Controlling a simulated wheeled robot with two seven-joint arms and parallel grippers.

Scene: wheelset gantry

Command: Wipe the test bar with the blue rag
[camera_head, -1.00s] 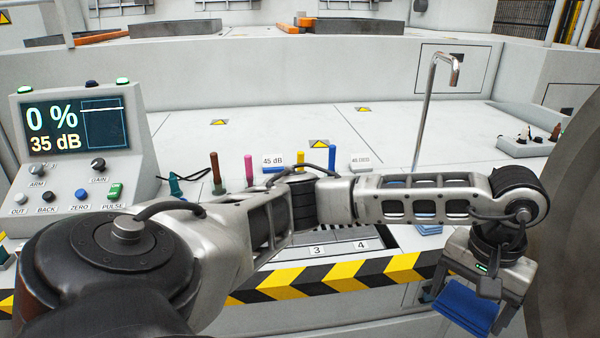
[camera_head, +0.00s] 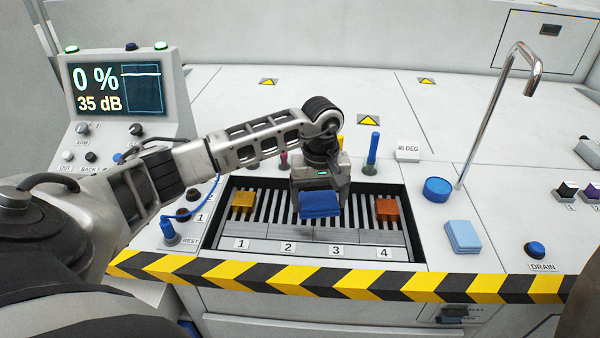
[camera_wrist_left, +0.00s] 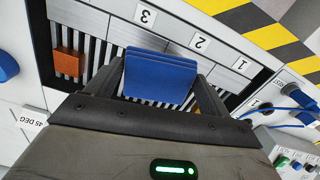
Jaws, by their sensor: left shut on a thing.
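The blue rag (camera_head: 320,209), a folded dark blue pad, is held in my left gripper (camera_head: 320,192). The gripper points down over the slatted tray, between labels 2 and 3. In the left wrist view the rag (camera_wrist_left: 160,78) sits between the two fingers, above the slats. I cannot make out which thing is the test bar; the slatted tray (camera_head: 268,231) holds a yellow block (camera_head: 243,200) at its left and an orange block (camera_head: 387,209) at its right. My right gripper is not in view.
A light blue pad (camera_head: 463,236), a round blue-topped pot (camera_head: 437,189) and a bent chrome pipe (camera_head: 492,125) stand right of the tray. A console (camera_head: 117,90) stands at left. Blue peg (camera_head: 372,150) stands behind the tray. The bench at back is mostly clear.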

